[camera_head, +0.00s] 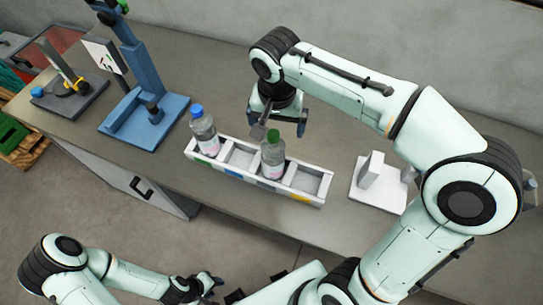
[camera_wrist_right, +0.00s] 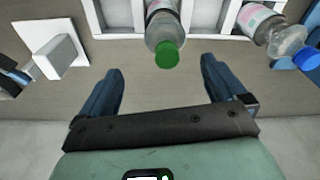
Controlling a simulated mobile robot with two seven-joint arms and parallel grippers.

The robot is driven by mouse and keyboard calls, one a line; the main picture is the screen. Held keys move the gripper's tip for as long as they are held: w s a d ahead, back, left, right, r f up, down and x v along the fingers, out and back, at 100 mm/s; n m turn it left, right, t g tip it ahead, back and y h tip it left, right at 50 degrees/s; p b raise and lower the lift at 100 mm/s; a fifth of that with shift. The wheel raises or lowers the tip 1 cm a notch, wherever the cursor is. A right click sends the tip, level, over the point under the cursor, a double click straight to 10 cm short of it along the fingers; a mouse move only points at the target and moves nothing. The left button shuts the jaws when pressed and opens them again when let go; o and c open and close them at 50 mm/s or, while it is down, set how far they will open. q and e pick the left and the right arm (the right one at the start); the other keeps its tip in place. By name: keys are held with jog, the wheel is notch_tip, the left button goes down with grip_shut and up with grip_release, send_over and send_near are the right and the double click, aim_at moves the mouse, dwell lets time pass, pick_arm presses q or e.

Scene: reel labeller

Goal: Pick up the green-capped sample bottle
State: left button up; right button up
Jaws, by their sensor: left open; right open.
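The green-capped sample bottle (camera_head: 272,160) stands upright in the third compartment from the left of the white rack (camera_head: 232,177). In the right wrist view, the bottle (camera_wrist_right: 163,34) shows at the top centre, its green cap facing the camera. My right gripper (camera_head: 280,127) is open and empty, just behind the bottle in the head view. In the right wrist view its two blue fingers (camera_wrist_right: 161,66) are spread to either side of the cap's line, apart from the bottle. My left gripper (camera_head: 210,287) is open and empty at the lower edge, away from the bench.
The second and fourth compartments look empty. A white block fixture (camera_head: 378,185) stands right of the rack. A blue stand (camera_head: 143,115) and a dark-based device (camera_head: 72,98) are at the left.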

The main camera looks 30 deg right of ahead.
aim_at(277, 134)
notch_tip(277, 134, down, 3)
jog(key=shift+w+d+f, duration=0.1)
jog(key=shift+w+f, duration=0.05)
jog(key=shift+f, duration=0.05)
jog(key=shift+w+a+f, duration=0.15)
jog(key=shift+w+f, duration=0.05)
jog(key=shift+f, duration=1.15)
jog(key=shift+w+a+f, duration=0.15)
jog(key=shift+f, duration=1.15)
jog(key=c, duration=1.8)
grip_shut()
jog(key=shift+r, duration=0.15)
